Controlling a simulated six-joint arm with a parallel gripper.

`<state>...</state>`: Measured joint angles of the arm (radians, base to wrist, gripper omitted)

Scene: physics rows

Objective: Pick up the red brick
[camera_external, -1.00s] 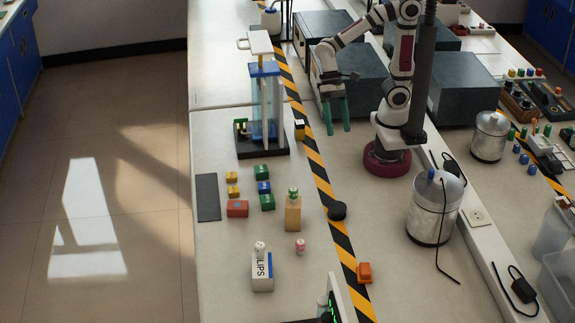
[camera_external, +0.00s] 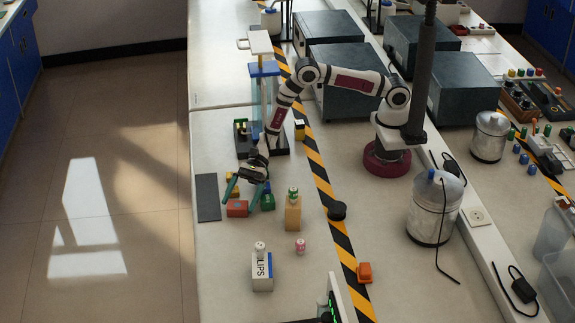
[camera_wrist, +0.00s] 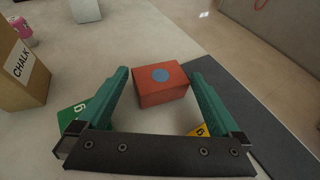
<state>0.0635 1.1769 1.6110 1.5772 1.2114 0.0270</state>
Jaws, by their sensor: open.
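The red brick (camera_external: 237,208) lies on the white bench, left of the green brick (camera_external: 267,202). In the wrist view the red brick (camera_wrist: 161,84) has a blue round spot on top and shows just past the tips, between the lines of the two green fingers. My gripper (camera_external: 239,197) is open and empty, low over the bricks, with its fingers on either side of the red brick's near side. In the wrist view my gripper (camera_wrist: 158,80) has wide-apart fingers. I cannot tell whether the fingers touch the brick.
A yellow brick (camera_wrist: 200,130) and a green brick (camera_wrist: 75,117) lie close beside the fingers. A dark mat (camera_external: 208,198) is at left by the bench edge. The chalk box (camera_external: 293,212) and a white box (camera_external: 262,271) stand to the right and front.

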